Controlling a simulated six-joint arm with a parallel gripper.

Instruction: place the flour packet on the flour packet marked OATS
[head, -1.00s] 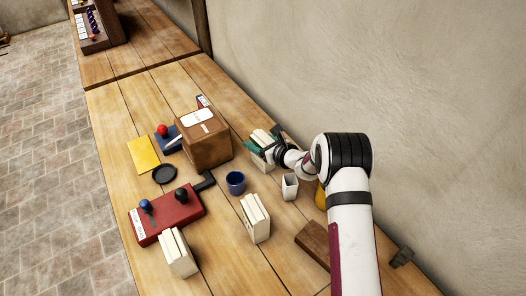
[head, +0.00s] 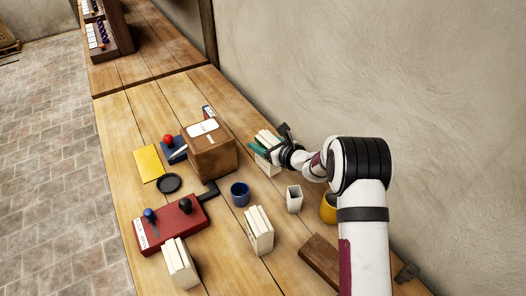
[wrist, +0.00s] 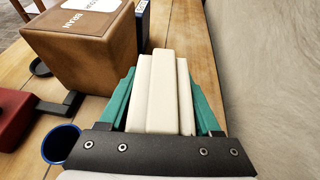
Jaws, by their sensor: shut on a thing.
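My gripper (wrist: 165,108) has teal fingers and is shut on a cream-white flour packet (wrist: 162,85), upright between them. I cannot tell whether the packet touches the table. Two similar cream packets stand apart at the front: one (head: 259,231) right of the red block and one (head: 179,263) in front of it. No OATS marking is legible on any packet.
A brown box (wrist: 85,45) marked BRAN stands left of my gripper. A blue cup (head: 240,194), white cup (head: 294,199), yellow mug (head: 328,207), red block with knobs (head: 170,225), black disc (head: 168,183), yellow sheet (head: 148,163) and dark wooden block (head: 320,260) crowd the table.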

